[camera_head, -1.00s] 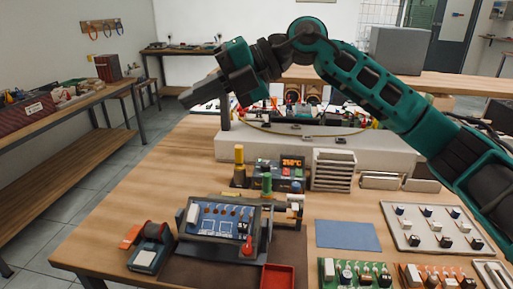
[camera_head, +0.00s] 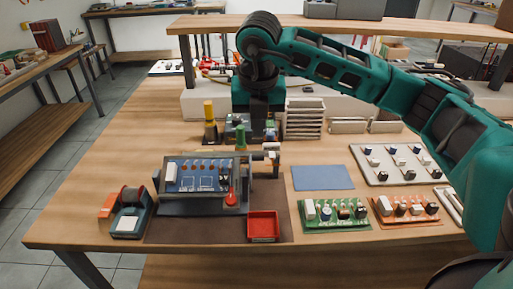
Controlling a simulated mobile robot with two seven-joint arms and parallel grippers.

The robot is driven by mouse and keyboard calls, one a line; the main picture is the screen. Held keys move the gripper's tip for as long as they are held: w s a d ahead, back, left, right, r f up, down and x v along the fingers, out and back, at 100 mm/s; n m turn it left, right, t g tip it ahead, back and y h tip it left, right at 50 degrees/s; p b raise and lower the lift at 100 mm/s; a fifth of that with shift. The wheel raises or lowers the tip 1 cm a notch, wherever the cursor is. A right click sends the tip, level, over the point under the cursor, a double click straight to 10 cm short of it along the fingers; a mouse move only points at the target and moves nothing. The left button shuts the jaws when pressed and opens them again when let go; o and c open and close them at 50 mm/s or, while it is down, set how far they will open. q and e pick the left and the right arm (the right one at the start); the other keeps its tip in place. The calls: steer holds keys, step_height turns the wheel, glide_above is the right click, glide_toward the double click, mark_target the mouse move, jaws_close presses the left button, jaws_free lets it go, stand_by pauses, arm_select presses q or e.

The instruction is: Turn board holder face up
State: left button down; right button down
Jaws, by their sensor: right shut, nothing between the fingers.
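The board holder (camera_head: 244,190) stands on a dark brown mat at the front left of the bench. It is a grey frame with a blue circuit board (camera_head: 198,180) in it. The board is tilted, and its side with white and orange-brown parts shows to me. A red knob (camera_head: 231,198) sits at the frame's lower right. My right gripper (camera_head: 257,127) points down behind the holder, apart from it. It is shut and empty, with its fingertips hard to make out against the dark soldering station. My left gripper is not in view.
A red tray (camera_head: 263,226) and a solder spool stand (camera_head: 129,211) flank the holder in front. A yellow-topped bottle (camera_head: 209,120) and a green-topped one (camera_head: 241,140) stand behind it. The blue pad (camera_head: 322,178) is bare. A raised shelf (camera_head: 330,25) spans the back.

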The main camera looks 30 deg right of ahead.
mark_target(257, 156)
steer(key=x, duration=0.7)
steer(key=shift+f, duration=0.4)
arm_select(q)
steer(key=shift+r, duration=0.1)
arm_select(e)
steer(key=shift+w, duration=0.1)
steer(key=shift+w+d+g+p, duration=0.15)
steer(key=shift+g+p, duration=0.25)
steer(key=shift+p, duration=0.05)
steer(key=shift+w+d+f+g+y+p, duration=0.2)
steer(key=shift+w+f+g+y+p, duration=0.15)
steer(key=shift+g+y, duration=0.25)
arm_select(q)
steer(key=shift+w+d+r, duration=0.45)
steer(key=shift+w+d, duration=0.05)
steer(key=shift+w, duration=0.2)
arm_select(e)
steer(key=shift+w+d+f, duration=0.15)
steer(key=shift+w+f, duration=0.15)
steer(key=shift+f, duration=0.05)
steer(key=shift+r, duration=0.1)
